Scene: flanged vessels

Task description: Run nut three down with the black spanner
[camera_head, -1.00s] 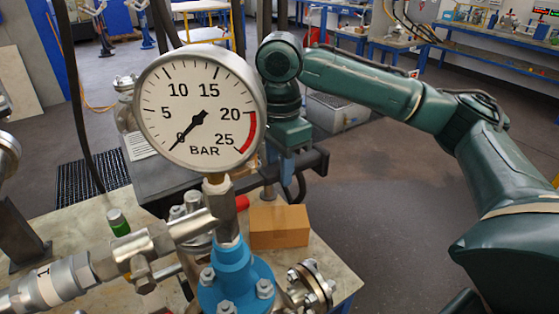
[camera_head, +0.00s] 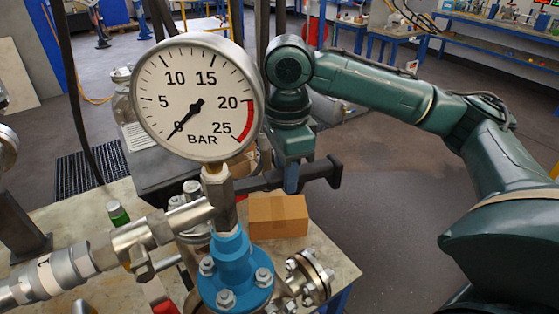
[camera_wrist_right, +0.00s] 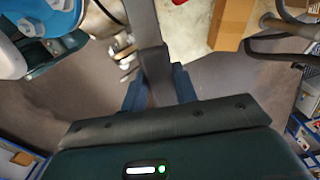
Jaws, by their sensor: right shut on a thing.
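My right gripper (camera_head: 291,178) points down beyond the gauge, shut on a dark bar that looks like the black spanner (camera_head: 258,181). The spanner lies roughly level; its left end passes behind the gauge stem and is hidden. In the right wrist view the spanner (camera_wrist_right: 155,72) runs up from between the fingers of my gripper (camera_wrist_right: 160,92). A blue flanged fitting (camera_head: 233,272) stands below the gauge with several nuts, such as a front one (camera_head: 226,299). I cannot tell which is nut three, and I see no spanner jaw on a nut. My left gripper is not in view.
The large pressure gauge (camera_head: 196,98) blocks much of the view. A cardboard box (camera_head: 278,216) sits on the bench below my right gripper. Steel pipework (camera_head: 120,250) runs at left, and a steel side flange (camera_head: 309,279) is at lower right. Open floor lies right of the bench.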

